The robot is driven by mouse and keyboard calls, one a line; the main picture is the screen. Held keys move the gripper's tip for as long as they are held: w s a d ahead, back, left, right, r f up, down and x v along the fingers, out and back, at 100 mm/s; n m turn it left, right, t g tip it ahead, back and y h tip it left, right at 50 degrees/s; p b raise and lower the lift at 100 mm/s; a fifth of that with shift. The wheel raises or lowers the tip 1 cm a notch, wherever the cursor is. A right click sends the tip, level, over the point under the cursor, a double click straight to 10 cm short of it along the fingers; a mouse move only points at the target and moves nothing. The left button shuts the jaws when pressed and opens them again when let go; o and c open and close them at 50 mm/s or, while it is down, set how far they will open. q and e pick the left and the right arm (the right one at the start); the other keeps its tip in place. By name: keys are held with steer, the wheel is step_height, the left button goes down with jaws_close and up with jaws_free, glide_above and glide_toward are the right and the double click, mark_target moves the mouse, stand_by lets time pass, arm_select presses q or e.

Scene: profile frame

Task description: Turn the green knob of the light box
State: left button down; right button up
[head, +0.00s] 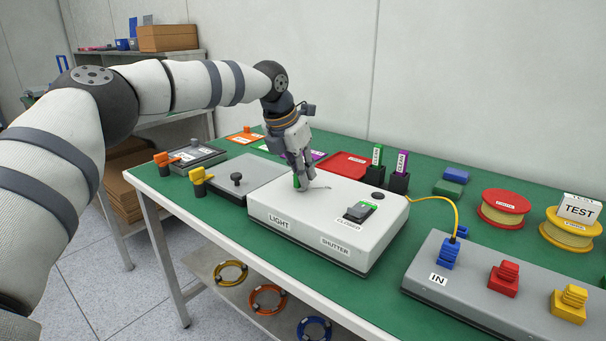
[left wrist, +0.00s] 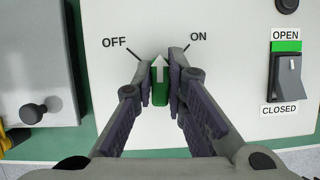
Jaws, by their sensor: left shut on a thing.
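The light box (head: 350,228) is a pale grey box on the green table, labelled LIGHT and SHUTTER on its front. Its green knob (left wrist: 160,88) has a white arrow and shows between my fingers in the left wrist view. The arrow points up the picture, between the OFF line on the left and the ON line on the right. My left gripper (head: 298,183) comes down from above and is shut on the knob, one finger on each side. In the head view the knob (head: 296,182) is mostly hidden by the fingers. My right gripper is not in view.
The shutter switch (head: 360,211) sits on the box's right side, by the CLOSED label. A grey box with a black knob (head: 237,180) stands to the left. A grey panel with coloured plugs (head: 428,272) and spools (head: 503,207) are at right. A yellow cable (head: 443,202) arches nearby.

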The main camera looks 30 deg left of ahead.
arm_select(q)
steer(key=m+b, duration=0.1)
steer(key=m, duration=0.1)
steer(key=m+h, duration=0.1)
steer(key=m, duration=0.1)
steer(key=shift+f+g+h+b, duration=0.3)
steer(key=shift+f+g+b, duration=0.05)
steer(key=shift+g+b, duration=0.05)
steer(key=shift+r+m+g+h+b, duration=0.1)
steer(key=shift+m+g+h+b, duration=0.2)
steer(key=shift+m, duration=0.75)
steer(key=shift+r+m+g+h+b, duration=0.1)
steer(key=shift+m+g+h+b, duration=0.2)
steer(key=shift+m, duration=0.75)
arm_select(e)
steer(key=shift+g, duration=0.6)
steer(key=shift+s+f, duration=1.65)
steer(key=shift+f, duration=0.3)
arm_select(q)
steer(key=c, duration=1.6)
jaws_free()
steer(key=shift+r, duration=0.15)
